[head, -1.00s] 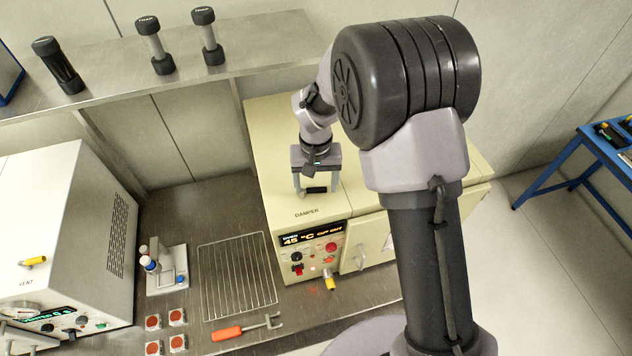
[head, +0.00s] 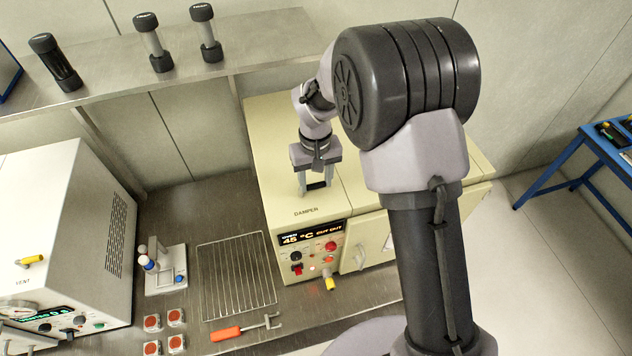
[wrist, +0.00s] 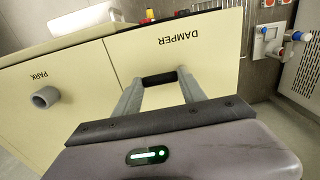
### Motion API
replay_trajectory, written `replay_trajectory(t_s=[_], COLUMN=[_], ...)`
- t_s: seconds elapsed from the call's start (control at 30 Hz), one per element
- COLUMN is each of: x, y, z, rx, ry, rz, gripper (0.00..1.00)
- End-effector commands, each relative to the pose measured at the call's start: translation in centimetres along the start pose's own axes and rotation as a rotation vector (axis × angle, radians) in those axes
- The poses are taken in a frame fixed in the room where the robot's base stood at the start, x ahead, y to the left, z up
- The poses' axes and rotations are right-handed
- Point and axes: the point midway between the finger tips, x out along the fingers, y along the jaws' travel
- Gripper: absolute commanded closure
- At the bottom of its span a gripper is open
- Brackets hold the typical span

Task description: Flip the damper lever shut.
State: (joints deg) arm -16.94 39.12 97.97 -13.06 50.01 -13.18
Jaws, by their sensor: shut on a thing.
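The damper lever (head: 317,186) is a small black bar on the cream top of the oven, behind the printed word DAMPER. My gripper (head: 315,187) reaches down from above, with one finger at each end of the bar. In the wrist view, the lever (wrist: 158,80) lies between the two grey fingertips (wrist: 160,82), and the jaws are shut on it. The lever's base and pivot are hidden, so I cannot tell its exact angle.
The oven front (head: 312,250) carries a 45 °C display, knobs and a red button. A wire rack (head: 237,272) and an orange-handled tool (head: 228,334) lie to the left. My arm hides the oven's right part.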

Motion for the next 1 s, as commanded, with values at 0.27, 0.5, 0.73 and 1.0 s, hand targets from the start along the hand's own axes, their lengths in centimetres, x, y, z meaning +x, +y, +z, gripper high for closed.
replay_trajectory(t_s=[0.27,0.5,0.73,1.0], x=[-0.1,-0.1,-2.8,-11.8], y=[0.0,0.0,0.0,0.0], z=[-0.1,0.0,-0.1,-0.1], rx=[-0.002,-0.001,0.000,0.000], ry=[0.002,0.001,0.006,0.007], rz=[0.001,0.001,0.001,0.001], gripper=[0.30,0.30,0.30,0.30])
